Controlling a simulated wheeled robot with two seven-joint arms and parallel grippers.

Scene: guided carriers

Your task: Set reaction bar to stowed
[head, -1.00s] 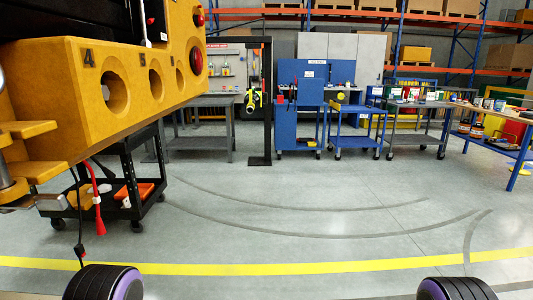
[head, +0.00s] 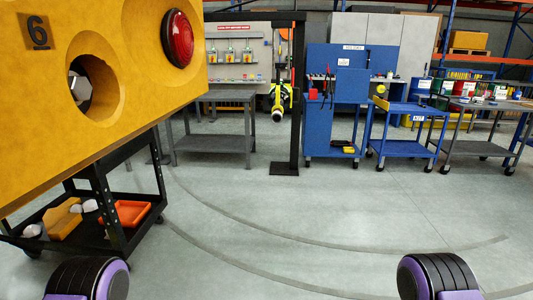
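I cannot make out the reaction bar for certain. A yellow-green and black tool (head: 281,101) hangs beside a black post stand (head: 299,130) at mid distance; details on it are too small to tell. A large yellow block (head: 150,95) marked 6 fills the upper left, close to me. It has a round hole with a metal hex part inside, and a red round lamp (head: 178,38). Neither of my grippers shows; only black and purple parts of my own body are at the bottom edge.
A black cart (head: 105,205) with an orange tray (head: 131,212) stands under the block. A grey table (head: 212,128), a blue cabinet (head: 336,120) and a blue cart (head: 408,130) stand behind. The middle floor is clear.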

